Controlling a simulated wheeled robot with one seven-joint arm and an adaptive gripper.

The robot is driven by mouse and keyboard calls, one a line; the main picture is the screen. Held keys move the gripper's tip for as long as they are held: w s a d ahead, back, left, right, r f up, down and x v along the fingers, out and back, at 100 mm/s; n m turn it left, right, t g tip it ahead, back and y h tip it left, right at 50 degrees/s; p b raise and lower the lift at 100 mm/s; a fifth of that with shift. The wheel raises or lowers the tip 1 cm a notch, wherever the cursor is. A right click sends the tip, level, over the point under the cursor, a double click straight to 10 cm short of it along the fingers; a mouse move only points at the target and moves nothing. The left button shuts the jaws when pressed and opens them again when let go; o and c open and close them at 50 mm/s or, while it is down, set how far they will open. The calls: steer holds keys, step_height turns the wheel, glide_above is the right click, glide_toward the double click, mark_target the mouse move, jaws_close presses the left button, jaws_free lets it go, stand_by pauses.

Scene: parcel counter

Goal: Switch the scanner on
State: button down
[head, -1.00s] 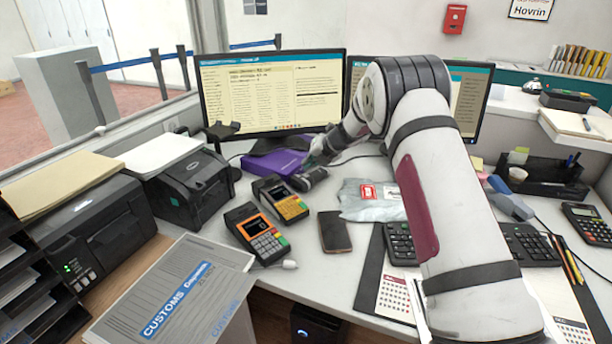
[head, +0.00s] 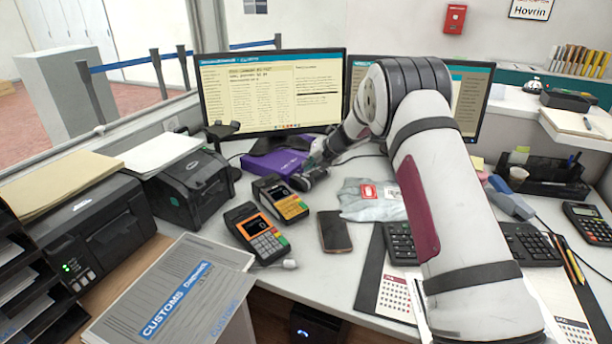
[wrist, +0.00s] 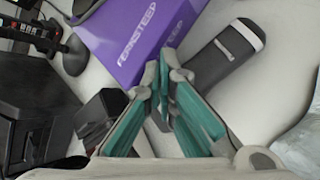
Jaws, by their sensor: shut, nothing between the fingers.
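I cannot tell for sure which device is the scanner. A blue-grey hand-held device (head: 510,199), shaped like a scanner, lies on the right of the counter, beyond my arm. A black device on a stand (head: 222,130) is left of the left monitor; its stand shows at the top left of the wrist view (wrist: 45,35). A dark device with a pale band (wrist: 226,54) lies right of the purple box in the wrist view. My gripper (wrist: 165,76) is shut and empty, just in front of the purple box and that device.
The purple box (head: 274,165) lies before the left monitor (head: 270,92). Two card terminals (head: 258,235) (head: 281,199) and a phone (head: 334,231) are nearer me. A grey parcel bag (head: 372,205) is right of my gripper. Printers (head: 190,190) stand left.

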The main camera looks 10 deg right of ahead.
steer(key=shift+f, duration=0.4)
stand_by(0.7)
steer(key=shift+r+p, duration=0.5)
steer(key=shift+r, duration=0.45)
step_height(320, 180, up, 6)
steer(key=p, duration=0.3)
stand_by(0.4)
